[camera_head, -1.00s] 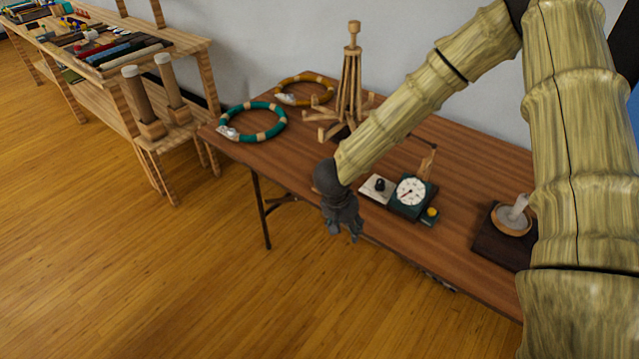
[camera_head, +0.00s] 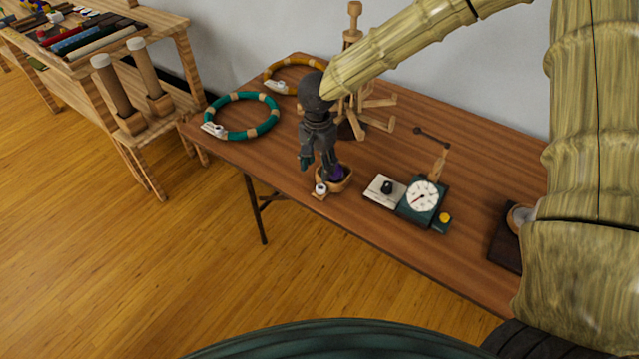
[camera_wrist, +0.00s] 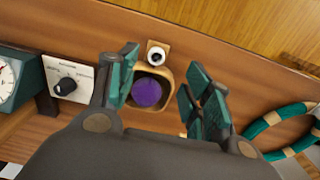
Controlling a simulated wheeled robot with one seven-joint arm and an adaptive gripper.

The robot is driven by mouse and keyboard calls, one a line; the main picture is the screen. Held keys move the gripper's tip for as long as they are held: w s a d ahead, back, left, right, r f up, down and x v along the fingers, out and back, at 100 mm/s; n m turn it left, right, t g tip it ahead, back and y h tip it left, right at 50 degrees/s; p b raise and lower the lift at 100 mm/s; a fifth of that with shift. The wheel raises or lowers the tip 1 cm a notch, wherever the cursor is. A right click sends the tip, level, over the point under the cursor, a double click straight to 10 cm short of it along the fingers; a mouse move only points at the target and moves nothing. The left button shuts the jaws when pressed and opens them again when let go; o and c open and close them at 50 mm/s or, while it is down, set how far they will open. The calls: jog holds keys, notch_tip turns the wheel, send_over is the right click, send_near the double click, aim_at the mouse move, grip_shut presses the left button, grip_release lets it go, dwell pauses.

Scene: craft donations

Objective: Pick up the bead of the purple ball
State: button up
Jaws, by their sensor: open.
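The purple ball (camera_wrist: 147,92) sits in a small wooden bowl (camera_wrist: 167,73) near the front edge of the brown table (camera_head: 270,165). In the head view a bit of the purple ball (camera_head: 337,172) shows behind my fingers, with the bowl's rim (camera_head: 343,185) below it. My gripper (camera_head: 318,168) points down over the bowl. In the wrist view my gripper's (camera_wrist: 160,90) green-padded fingers are open, with the ball seen between them, nearer the left finger. I cannot tell how far above the ball the fingertips are. I cannot make out a separate bead.
A small white round item (camera_wrist: 156,55) on a wooden block stands beside the bowl. A dial box (camera_head: 422,200) and knob panel (camera_head: 384,189) are to the right.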

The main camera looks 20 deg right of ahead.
aim_at(320, 193)
notch_tip(320, 193, down, 4)
jog(key=shift+r, duration=0.2)
jog(key=shift+d+f+p, duration=0.15)
jog(key=shift+f+p, duration=0.2)
jog(key=shift+f, duration=1)
jog(key=shift+d+f+p, duration=0.15)
jog(key=shift+f+p, duration=0.15)
jog(key=shift+f, duration=1)
jog(key=c, duration=0.7)
